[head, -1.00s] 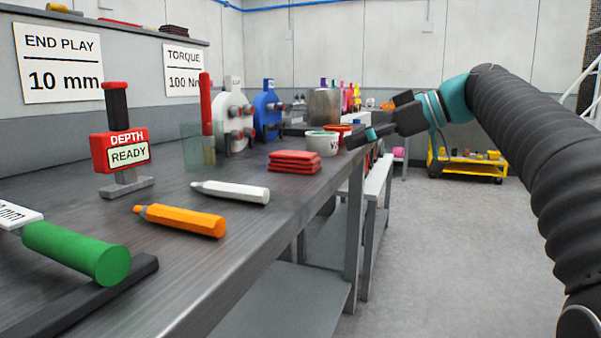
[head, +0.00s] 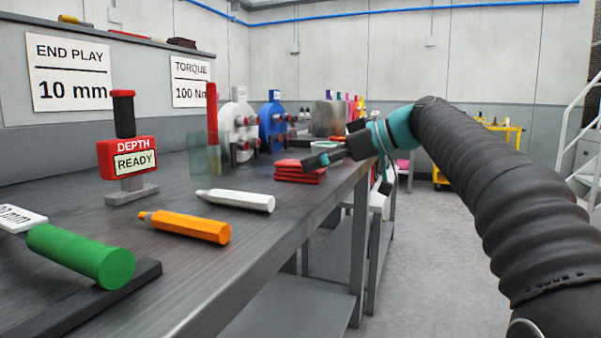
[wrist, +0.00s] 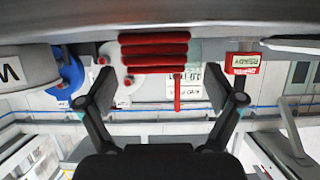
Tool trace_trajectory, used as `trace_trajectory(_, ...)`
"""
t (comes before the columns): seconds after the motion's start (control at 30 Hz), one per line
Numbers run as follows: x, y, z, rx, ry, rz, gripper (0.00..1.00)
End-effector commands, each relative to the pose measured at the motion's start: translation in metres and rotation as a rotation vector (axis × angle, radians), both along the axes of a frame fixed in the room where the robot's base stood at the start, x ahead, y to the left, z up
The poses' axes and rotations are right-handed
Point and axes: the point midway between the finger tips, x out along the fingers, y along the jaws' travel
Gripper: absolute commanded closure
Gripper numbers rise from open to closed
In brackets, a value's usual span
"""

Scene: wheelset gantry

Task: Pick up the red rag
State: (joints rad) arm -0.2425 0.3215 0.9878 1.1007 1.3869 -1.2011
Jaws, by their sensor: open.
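The red rag (head: 297,174) is a folded, layered stack lying on the dark metal bench, close to its right edge. In the wrist view the red rag (wrist: 154,52) shows ahead of my fingers, in the gap between them and toward the top of the picture. My gripper (head: 326,159) is at the rag's right side in the head view, roughly level with its top; whether it touches cannot be told. In the wrist view my gripper (wrist: 160,84) has its two fingers wide apart with nothing held.
A clear container (head: 207,157) with a red rod, and white and blue (head: 272,125) fixtures, stand behind the rag. Open floor lies right.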

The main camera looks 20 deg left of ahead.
Motion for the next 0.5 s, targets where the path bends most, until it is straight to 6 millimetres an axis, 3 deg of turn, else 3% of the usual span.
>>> trace_trajectory(0.3,0.006,0.038,-0.017,0.001,0.001,0.002,0.08)
trace_trajectory(0.5,0.007,0.039,-0.017,0.001,0.0,-0.001,0.08)
